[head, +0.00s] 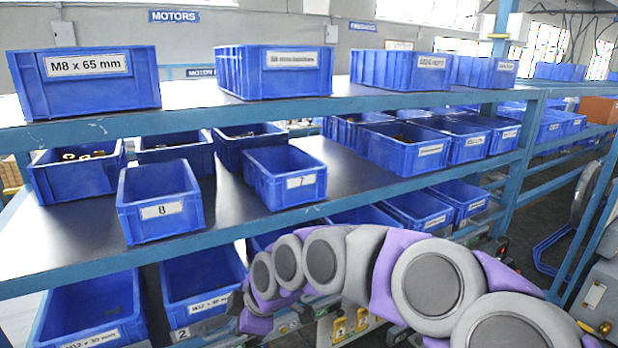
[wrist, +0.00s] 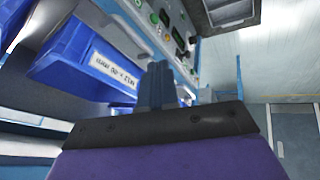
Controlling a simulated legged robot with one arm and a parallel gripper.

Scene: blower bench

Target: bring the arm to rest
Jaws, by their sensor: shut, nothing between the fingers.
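My arm (head: 385,270) reaches in from the lower right of the head view, in front of the blue shelving. Its far end bends down near the lower middle, and the fingers cannot be made out there. In the wrist view my gripper (wrist: 157,86) shows its dark fingers together, with nothing between them. Beyond the fingers, a blue bin (wrist: 82,50) with a white label is at the upper left, and a panel with buttons (wrist: 165,22) is at the top.
The middle shelf holds open blue bins labelled 8 (head: 160,212) and 7 (head: 292,182) close to its front edge. The top shelf holds a bin marked M8 x 65 mm (head: 90,90). More bins (head: 95,318) stand low at left. Open floor (head: 535,220) shows at right.

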